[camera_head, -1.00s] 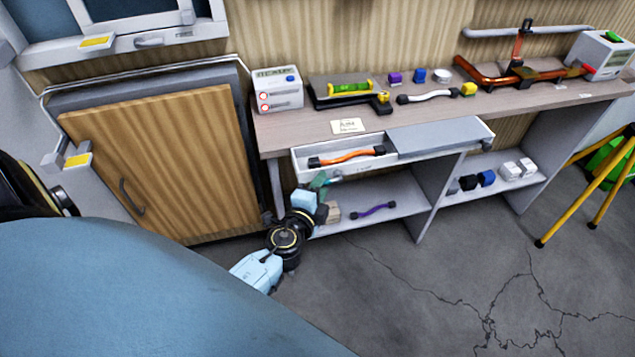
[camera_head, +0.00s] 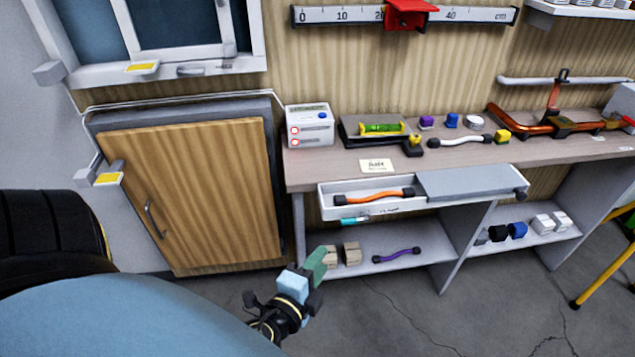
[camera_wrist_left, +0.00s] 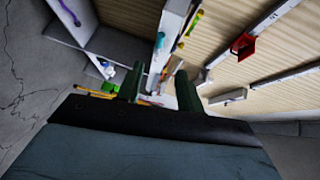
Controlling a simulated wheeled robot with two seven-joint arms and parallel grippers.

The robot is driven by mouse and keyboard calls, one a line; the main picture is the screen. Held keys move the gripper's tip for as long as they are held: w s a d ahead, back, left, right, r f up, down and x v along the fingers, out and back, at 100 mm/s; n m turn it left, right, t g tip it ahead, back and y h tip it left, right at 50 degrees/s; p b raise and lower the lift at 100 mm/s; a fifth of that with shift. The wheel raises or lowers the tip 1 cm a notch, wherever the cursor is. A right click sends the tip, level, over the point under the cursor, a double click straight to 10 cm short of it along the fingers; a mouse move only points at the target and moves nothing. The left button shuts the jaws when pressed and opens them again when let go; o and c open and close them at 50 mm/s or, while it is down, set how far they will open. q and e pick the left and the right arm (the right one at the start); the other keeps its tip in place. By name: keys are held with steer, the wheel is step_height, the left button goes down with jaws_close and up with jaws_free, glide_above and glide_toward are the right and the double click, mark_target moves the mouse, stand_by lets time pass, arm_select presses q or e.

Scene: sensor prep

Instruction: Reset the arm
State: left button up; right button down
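My left arm reaches in at the bottom of the head view. Its gripper (camera_head: 316,262) is in front of the lower shelf, below and apart from the drawer (camera_head: 385,209). In the left wrist view the two dark green fingers (camera_wrist_left: 160,88) stand apart with nothing held between them. The drawer is pulled out and holds an orange cable (camera_head: 374,196) with black ends. A teal handle (camera_head: 355,221) shows at its front. My right gripper is in neither current view.
The workbench (camera_head: 310,170) carries a white meter box (camera_head: 308,126), a black tray (camera_head: 350,133) and small coloured blocks. Wooden blocks (camera_head: 351,254) and a purple cable (camera_head: 396,255) lie on the lower shelf near my gripper. A wooden cabinet door (camera_head: 200,200) stands left. Floor in front is clear.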

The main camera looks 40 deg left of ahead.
stand_by(0.5)
arm_select(q)
steer(key=s+d+f+n+g+h, duration=0.1)
steer(key=s+f+n+g, duration=0.15)
steer(key=f, duration=0.65)
steer(key=s+d+f+n+g+h, duration=0.1)
steer(key=s+f+g, duration=0.25)
steer(key=f, duration=0.65)
steer(key=s+d+f+n+g+h, duration=0.15)
steer(key=s+f, duration=0.25)
steer(key=f, duration=0.5)
steer(key=s+a+f+n+g, duration=0.1)
steer(key=s+f+n+g, duration=0.2)
steer(key=s+f, duration=0.3)
steer(key=s+a+f+n+g, duration=0.2)
steer(key=s+f, duration=0.5)
steer(key=s, duration=0.6)
steer(key=shift+s+f+n+g, duration=0.25)
steer(key=shift+n+g, duration=0.55)
steer(key=shift+g, duration=0.25)
steer(key=shift+w, duration=0.1)
